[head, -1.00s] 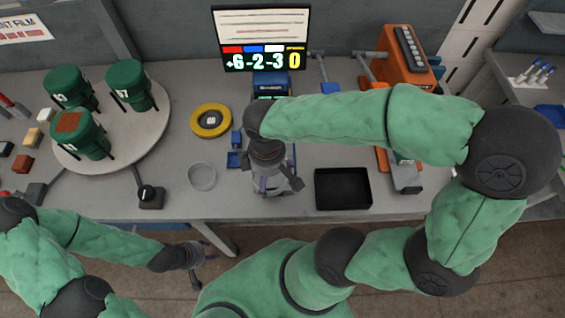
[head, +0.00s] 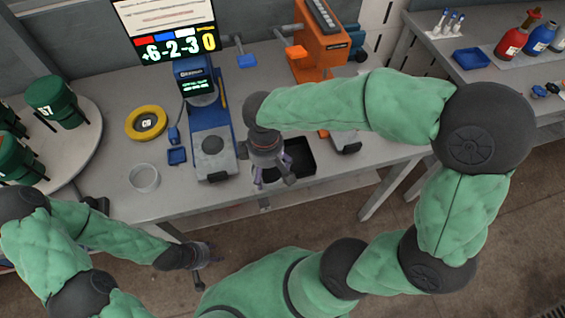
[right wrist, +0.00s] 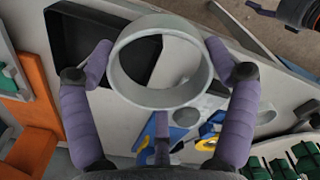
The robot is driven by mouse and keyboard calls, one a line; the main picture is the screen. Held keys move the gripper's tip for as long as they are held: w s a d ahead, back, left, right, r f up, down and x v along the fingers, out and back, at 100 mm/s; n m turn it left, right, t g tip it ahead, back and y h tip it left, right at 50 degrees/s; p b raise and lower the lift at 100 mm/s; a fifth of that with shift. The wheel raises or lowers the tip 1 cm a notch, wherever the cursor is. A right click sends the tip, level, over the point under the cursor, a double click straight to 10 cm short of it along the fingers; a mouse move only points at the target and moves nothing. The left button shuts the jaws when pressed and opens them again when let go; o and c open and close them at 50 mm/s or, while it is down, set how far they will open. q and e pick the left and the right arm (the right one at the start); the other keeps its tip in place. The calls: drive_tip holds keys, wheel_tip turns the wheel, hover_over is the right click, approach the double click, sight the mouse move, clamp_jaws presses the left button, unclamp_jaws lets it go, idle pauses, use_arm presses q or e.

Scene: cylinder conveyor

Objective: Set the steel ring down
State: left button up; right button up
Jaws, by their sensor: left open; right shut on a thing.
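The steel ring (right wrist: 160,97) is a short, wide grey band in the right wrist view, held between the purple fingers of my right gripper (right wrist: 163,65). In the head view my right gripper (head: 268,178) points down by the left part of the black tray (head: 301,172); the held ring is mostly hidden there by the hand. In the right wrist view the black tray (right wrist: 70,48) lies below and partly behind the ring. My left gripper (head: 205,262) is open and empty, off the table's front edge.
A blue machine (head: 211,145) stands left of my right gripper. A yellow roll (head: 146,123), a pale ring-shaped piece (head: 144,178) and a small blue tray (head: 177,156) lie further left. Green canisters (head: 57,100) stand on a round plate. An orange machine (head: 318,52) is behind the tray.

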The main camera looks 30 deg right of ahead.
drive_tip(key=w+d+f+b, duration=0.1)
drive_tip(key=w+f, duration=0.1)
drive_tip(key=w+d+f+b, duration=0.1)
drive_tip(key=w+d+f, duration=0.3)
drive_tip(key=f, duration=0.1)
drive_tip(key=shift+w+d+b, duration=0.1)
drive_tip(key=shift+d+b, duration=0.15)
drive_tip(key=shift+b, duration=0.15)
drive_tip(key=shift+w+d+f, duration=0.15)
drive_tip(key=shift+f, duration=0.1)
drive_tip(key=shift+w+f+b, duration=0.1)
drive_tip(key=shift+f+b, duration=0.55)
drive_tip(key=shift+f, duration=0.95)
drive_tip(key=shift+f, duration=0.2)
drive_tip(key=o, duration=1.1)
drive_tip(key=shift+c, duration=0.2)
wheel_tip(320, 180, up, 12)
drive_tip(key=p, duration=0.3)
drive_tip(key=shift+r+p, duration=0.25)
drive_tip(key=shift+p, duration=0.15)
